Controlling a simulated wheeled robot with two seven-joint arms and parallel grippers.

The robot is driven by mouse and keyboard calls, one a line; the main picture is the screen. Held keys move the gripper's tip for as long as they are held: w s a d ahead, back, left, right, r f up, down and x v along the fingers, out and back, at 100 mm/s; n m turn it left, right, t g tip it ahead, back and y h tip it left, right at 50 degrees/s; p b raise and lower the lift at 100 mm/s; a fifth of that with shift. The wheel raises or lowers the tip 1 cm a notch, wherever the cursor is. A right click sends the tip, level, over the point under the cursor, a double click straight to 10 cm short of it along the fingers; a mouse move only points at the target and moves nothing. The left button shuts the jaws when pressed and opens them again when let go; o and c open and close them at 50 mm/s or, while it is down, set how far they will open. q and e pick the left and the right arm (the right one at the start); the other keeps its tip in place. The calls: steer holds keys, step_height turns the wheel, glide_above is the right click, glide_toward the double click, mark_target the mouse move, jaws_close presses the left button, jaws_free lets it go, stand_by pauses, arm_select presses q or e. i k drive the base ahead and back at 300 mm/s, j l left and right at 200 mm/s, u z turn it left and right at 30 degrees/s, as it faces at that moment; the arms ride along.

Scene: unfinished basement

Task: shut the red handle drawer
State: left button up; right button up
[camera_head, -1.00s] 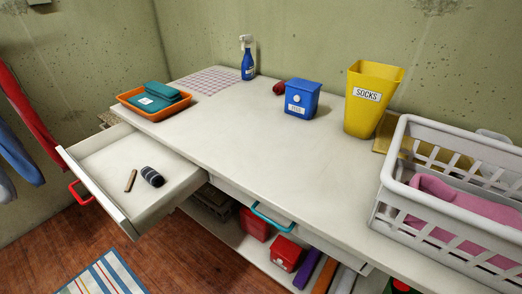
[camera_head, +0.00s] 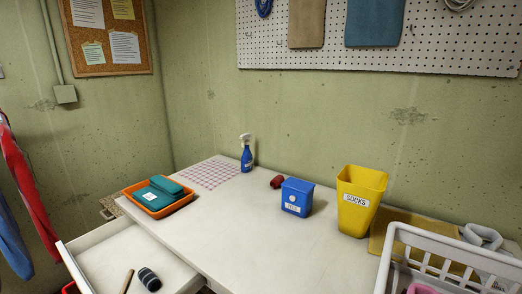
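The drawer (camera_head: 108,262) at the left end of the white table stands pulled out. A brown stick-like item (camera_head: 128,281) and a dark striped roll (camera_head: 149,279) lie in it. Only a small bit of its red handle (camera_head: 70,288) shows at the bottom left edge of the picture. The lower part of the drawer front is cut off by the frame. Neither of my grippers is in view.
On the table (camera_head: 262,238) stand an orange tray (camera_head: 158,212) with teal cloths, a blue spray bottle (camera_head: 246,158), a blue bin (camera_head: 297,197), a yellow SOCKS bin (camera_head: 359,200) and a grey laundry basket (camera_head: 440,252). Red and blue garments (camera_head: 28,185) hang at left.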

mark_target(100, 260)
steer(key=k+u, duration=0.1)
steer(key=u, duration=0.35)
steer(key=j+u, duration=0.15)
steer(key=u, duration=0.3)
steer(key=k+j+u, duration=0.1)
steer(key=u, duration=0.35)
